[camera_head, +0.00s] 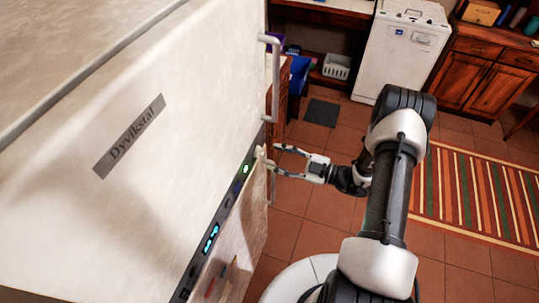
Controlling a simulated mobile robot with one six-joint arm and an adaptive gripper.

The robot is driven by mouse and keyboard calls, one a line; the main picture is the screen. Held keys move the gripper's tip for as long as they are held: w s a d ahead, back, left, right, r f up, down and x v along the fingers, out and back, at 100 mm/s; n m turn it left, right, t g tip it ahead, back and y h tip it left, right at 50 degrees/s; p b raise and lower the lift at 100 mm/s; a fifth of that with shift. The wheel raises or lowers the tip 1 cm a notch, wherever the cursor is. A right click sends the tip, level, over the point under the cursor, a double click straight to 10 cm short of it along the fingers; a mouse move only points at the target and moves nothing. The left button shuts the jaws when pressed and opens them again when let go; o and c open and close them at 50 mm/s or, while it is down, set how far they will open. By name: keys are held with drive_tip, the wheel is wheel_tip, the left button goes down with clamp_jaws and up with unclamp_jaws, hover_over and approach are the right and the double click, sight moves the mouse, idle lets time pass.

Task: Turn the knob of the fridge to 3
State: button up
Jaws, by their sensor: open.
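The fridge (190,85) is a large off-white body that fills the left of the view, with a "Dyvikstal" label on its upper panel. A dark control strip (222,209) runs along it, with blue displays and a lit green spot. A small cream piece that looks like the knob (260,152) sits at the strip's far end. My gripper (271,156) is open, its fingers spread and pointing left at this piece. The fingertips are close to it; I cannot tell whether they touch. The knob's marks and setting are too small to read.
A pale handle (273,78) stands out from the fridge above my gripper. Red-brown floor tiles and a striped rug (475,195) lie to the right. A white appliance (403,50), a blue bin (299,75) and wooden cabinets (480,75) stand at the back.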

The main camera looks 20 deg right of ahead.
drive_tip(key=v, duration=0.8)
drive_tip(key=shift+a, duration=0.1)
drive_tip(key=s+a+r+n+g+h+b, duration=0.35)
drive_tip(key=s+a+r+n+g, duration=0.2)
drive_tip(key=n, duration=0.95)
drive_tip(key=s+a+r+n+g+h+b, duration=0.2)
drive_tip(key=s+a+r+n+g+b, duration=0.35)
drive_tip(key=n, duration=0.85)
drive_tip(key=s+r+n+t+h+b, duration=0.1)
drive_tip(key=s+n+t+h+b, duration=0.4)
drive_tip(key=n, duration=2.1)
drive_tip(key=s+d+h+b, duration=0.1)
drive_tip(key=s+h, duration=0.3)
drive_tip(key=s, duration=0.1)
drive_tip(key=shift+r, duration=0.35)
